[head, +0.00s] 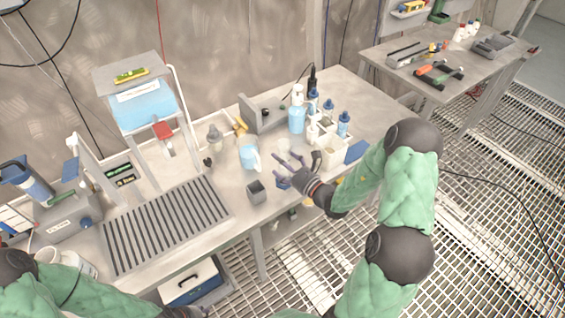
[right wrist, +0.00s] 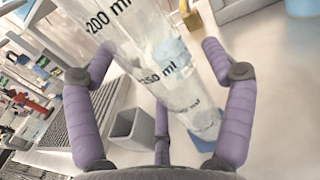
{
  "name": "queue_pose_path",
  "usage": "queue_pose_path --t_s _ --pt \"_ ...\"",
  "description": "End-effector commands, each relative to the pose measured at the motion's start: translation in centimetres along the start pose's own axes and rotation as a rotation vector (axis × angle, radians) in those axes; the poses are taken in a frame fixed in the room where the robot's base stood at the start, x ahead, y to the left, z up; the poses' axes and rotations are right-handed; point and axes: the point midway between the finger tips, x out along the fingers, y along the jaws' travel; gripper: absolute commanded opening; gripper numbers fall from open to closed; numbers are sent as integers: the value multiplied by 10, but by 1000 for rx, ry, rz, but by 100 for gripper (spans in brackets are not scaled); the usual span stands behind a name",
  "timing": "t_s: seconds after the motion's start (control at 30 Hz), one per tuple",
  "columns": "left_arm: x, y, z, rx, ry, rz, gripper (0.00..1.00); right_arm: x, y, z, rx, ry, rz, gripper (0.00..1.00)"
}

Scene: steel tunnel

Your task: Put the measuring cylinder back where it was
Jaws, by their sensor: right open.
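The measuring cylinder (right wrist: 150,60) is clear, with black volume marks, and fills the middle of the right wrist view. It stands between the spread purple fingers of my right gripper (right wrist: 160,95), with visible gaps beside it. A blue foot (right wrist: 206,128) shows at its lower end. In the head view, my right gripper (head: 288,169) is open low over the front of the bench, and the cylinder is hard to make out there. A dark part at the bottom edge of the head view may belong to my left gripper (head: 190,312); its fingers are not clear.
A grey square cup (head: 256,192) stands just left of my right gripper. A light blue jug (head: 249,154) is behind it. A white holder with several bottles (head: 326,128) is close on the right. A slatted grate (head: 165,225) covers the bench's left part.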

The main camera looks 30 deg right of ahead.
Motion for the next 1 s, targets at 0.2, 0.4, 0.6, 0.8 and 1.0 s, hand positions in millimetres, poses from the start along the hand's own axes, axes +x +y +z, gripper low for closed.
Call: queue_pose_path --t_s 0.2,0.4,0.6,0.8,1.0 --pt "-7 2 0 0 0 0 40 -32 -1 1 1 2 -5 83" --pt "-14 5 0 0 0 0 40 -73 -2 1 1 2 -6 83" --pt "-18 6 1 0 0 0 40 -103 -1 1 1 1 -5 83" --pt "-19 7 1 0 0 0 40 -118 0 1 0 0 -1 83" --pt "-19 7 1 0 0 0 40 -119 5 -2 2 6 18 83"
